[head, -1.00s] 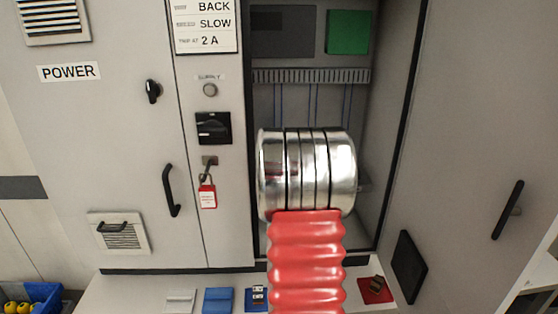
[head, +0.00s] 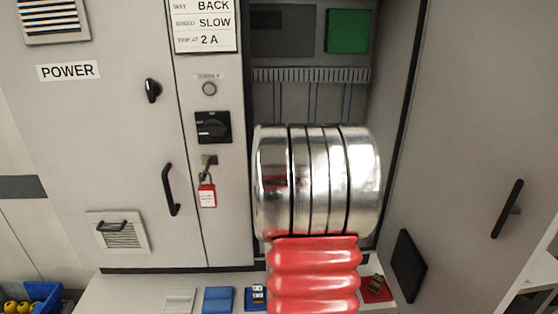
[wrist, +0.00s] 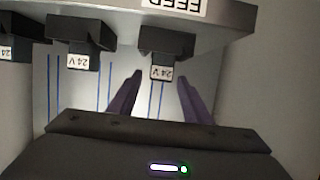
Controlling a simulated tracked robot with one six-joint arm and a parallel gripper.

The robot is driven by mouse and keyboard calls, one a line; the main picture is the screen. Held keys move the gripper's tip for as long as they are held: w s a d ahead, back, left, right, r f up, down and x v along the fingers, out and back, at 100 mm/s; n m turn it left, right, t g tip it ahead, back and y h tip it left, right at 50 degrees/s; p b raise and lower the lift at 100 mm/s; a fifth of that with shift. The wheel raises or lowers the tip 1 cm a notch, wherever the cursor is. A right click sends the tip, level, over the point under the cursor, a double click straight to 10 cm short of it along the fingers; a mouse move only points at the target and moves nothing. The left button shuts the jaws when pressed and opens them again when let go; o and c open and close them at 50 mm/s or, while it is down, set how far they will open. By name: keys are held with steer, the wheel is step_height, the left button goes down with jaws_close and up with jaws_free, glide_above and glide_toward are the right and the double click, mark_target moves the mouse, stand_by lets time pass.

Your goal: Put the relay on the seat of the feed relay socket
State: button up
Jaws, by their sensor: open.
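In the wrist view my gripper (wrist: 160,76) is open, with its two dark fingers apart. Below a FEED label (wrist: 172,4), which appears upside down, a black block (wrist: 168,42) carries a smaller black part with a 24 V tag (wrist: 162,72). That tagged part shows between my fingertips; I cannot tell whether they touch it, or where relay ends and socket begins. In the head view my arm hides my gripper and the sockets inside the open cabinet.
Similar tagged black blocks (wrist: 80,32) stand to the left in the wrist view. In the head view a blue tray (head: 218,300) and a red tray (head: 372,297) with a dark piece lie on the bench. The open cabinet door (head: 455,120) stands at right.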

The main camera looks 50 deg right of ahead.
steer(key=shift+v, duration=2.85)
